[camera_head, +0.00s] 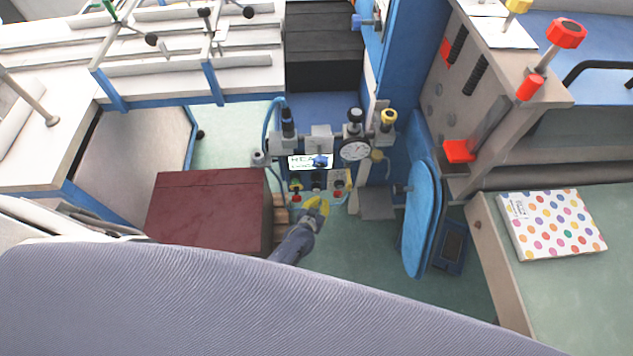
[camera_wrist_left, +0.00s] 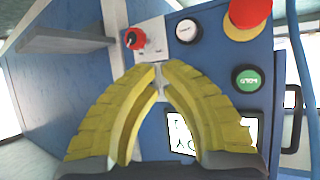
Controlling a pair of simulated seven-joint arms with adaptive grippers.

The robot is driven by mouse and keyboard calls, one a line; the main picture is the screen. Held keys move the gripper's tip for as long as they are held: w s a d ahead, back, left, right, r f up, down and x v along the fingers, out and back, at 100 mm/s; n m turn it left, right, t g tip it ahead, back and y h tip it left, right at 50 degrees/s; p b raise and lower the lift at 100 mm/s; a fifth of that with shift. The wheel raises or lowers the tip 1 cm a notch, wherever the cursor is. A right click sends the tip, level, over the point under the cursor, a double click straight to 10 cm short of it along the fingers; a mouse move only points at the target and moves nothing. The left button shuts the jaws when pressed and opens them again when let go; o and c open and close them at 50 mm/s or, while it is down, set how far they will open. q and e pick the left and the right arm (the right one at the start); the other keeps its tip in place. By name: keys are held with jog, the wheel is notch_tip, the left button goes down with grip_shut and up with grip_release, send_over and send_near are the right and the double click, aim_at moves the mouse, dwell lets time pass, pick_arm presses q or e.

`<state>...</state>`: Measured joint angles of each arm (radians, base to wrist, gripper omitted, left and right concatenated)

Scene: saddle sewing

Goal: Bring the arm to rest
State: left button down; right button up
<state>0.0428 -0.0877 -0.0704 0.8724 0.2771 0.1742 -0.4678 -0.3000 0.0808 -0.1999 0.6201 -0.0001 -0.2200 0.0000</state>
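My left gripper (camera_head: 316,207) has yellow fingers and sits low in front of a control panel on the blue machine. In the left wrist view the two curved fingers of my left gripper (camera_wrist_left: 160,70) converge until the tips almost meet, with a narrow pale strip between them. I see no object held. The panel (camera_wrist_left: 209,62) behind the fingers carries a red knob (camera_wrist_left: 134,39), a round white-faced button (camera_wrist_left: 187,31), a red button on a yellow base (camera_wrist_left: 247,17) and a green button (camera_wrist_left: 246,78). The fingers partly hide a screen. My right gripper is in no view.
A dark red box (camera_head: 208,212) stands left of my left gripper. A blue padded board (camera_head: 421,218) stands to its right. A large grey ribbed surface (camera_head: 200,305) fills the foreground. A dotted box (camera_head: 552,225) lies on the right-hand table (camera_head: 590,290). Green floor shows between them.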

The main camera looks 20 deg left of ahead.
pick_arm(q)
jog(key=s+a+f+m+g, duration=0.1)
jog(key=s+a+f+g, duration=0.15)
jog(key=s+f, duration=0.7)
jog(key=s+a+f+g, duration=0.1)
jog(key=s+f+g, duration=0.4)
jog(key=s, duration=0.8)
jog(key=s+a+f+g, duration=0.1)
jog(key=s+a+f, duration=0.1)
jog(key=s, duration=0.7)
jog(key=s+a+f+m+g, duration=0.1)
jog(key=s+a+f, duration=0.1)
jog(key=s, duration=0.7)
jog(key=s+a+f+g, duration=0.1)
jog(key=s+a+f, duration=0.1)
jog(key=s, duration=0.7)
jog(key=shift+a+f+m+y, duration=0.3)
jog(key=shift+a+f+y, duration=0.1)
jog(key=shift+a, duration=0.45)
jog(key=shift+s, duration=0.15)
